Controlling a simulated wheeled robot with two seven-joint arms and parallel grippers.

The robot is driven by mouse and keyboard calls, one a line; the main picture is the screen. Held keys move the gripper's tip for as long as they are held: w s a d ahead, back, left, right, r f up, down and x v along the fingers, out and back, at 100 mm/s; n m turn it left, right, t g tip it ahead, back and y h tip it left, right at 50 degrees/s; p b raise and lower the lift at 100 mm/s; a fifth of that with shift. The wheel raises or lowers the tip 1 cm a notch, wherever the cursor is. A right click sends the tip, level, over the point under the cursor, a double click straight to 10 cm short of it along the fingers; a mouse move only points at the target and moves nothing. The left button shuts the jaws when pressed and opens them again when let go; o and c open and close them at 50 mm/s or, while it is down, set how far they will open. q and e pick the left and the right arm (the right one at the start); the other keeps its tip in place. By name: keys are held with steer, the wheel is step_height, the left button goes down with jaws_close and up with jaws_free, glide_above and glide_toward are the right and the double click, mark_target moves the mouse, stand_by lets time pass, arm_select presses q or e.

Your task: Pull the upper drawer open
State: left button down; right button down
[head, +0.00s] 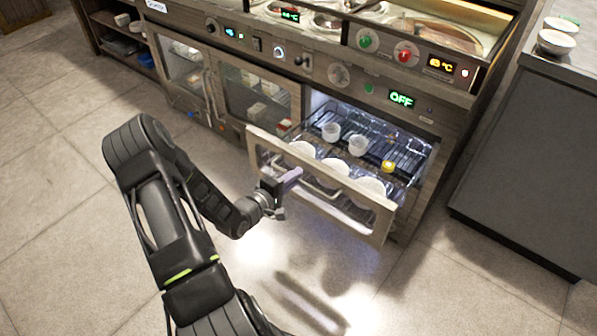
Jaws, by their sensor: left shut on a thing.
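The upper drawer (378,222) is pulled out from the lit compartment at the right of the counter. It has a pale frame front and a bar handle (322,190). Inside are a wire rack, white cups (331,131), a small yellow item (388,166) and round white pieces behind the front. My left gripper (291,181) is at the left part of the drawer front, shut on the handle; its fingertips partly hide the grip. My right gripper is not in view.
Glass-door cabinets (255,98) stand to the left of the drawer. A dark counter (530,170) with white bowls (556,42) stands at the right. Sauce wells and knobs are above. The tiled floor in front of the drawer is clear apart from my arm.

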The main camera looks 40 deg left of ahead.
arm_select(q)
steer(key=shift+s, duration=0.3)
steer(key=c, duration=1.5)
jaws_free()
steer(key=shift+o, duration=0.2)
steer(key=p+v, duration=0.1)
steer(key=v, duration=0.6)
steer(key=shift+s, duration=0.4)
